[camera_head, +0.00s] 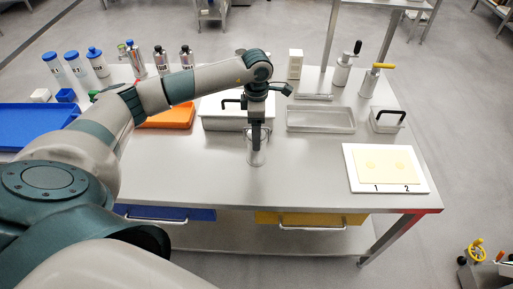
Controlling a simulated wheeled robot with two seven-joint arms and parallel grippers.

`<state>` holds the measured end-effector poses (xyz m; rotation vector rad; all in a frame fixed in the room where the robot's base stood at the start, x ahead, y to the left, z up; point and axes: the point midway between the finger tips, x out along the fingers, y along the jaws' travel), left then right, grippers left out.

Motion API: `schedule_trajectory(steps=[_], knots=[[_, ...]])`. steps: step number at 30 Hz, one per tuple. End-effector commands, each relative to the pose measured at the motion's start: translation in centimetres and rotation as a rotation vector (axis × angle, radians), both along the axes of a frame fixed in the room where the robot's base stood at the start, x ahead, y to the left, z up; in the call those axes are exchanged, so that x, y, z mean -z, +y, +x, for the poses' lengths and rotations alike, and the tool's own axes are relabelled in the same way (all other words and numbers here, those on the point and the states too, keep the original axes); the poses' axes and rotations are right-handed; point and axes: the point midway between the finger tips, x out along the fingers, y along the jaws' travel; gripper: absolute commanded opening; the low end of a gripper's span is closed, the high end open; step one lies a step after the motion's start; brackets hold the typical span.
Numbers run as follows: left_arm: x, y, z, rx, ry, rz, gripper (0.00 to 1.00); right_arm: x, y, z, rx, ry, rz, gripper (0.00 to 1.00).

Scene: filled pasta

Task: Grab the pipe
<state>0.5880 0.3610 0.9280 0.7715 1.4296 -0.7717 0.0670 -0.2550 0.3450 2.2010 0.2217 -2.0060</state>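My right gripper is not in view.
A white board with a yellow sheet (357,184) lies at right. Bottles (97,62) stand back left. The front table strip is clear.

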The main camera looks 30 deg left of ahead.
Motion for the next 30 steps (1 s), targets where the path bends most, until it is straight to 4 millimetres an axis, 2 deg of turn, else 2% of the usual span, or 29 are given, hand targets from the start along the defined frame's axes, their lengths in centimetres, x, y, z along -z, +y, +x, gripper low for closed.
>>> schedule_trajectory(steps=[1,2,9,20,30], knots=[[0.0,0.0,0.0,0.0,0.0,0.0,0.65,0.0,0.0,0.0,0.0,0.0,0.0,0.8],[0.0,0.0,0.0,0.0,0.0,0.0,0.58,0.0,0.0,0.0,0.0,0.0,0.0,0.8],[0.0,0.0,0.0,0.0,0.0,0.0,0.0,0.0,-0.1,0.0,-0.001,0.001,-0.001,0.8],[-0.3,0.0,0.1,0.0,-0.003,-0.001,0.0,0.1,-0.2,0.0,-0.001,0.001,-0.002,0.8],[-2.3,0.0,0.1,-0.001,-0.005,0.0,0.0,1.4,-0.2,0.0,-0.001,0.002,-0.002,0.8]])
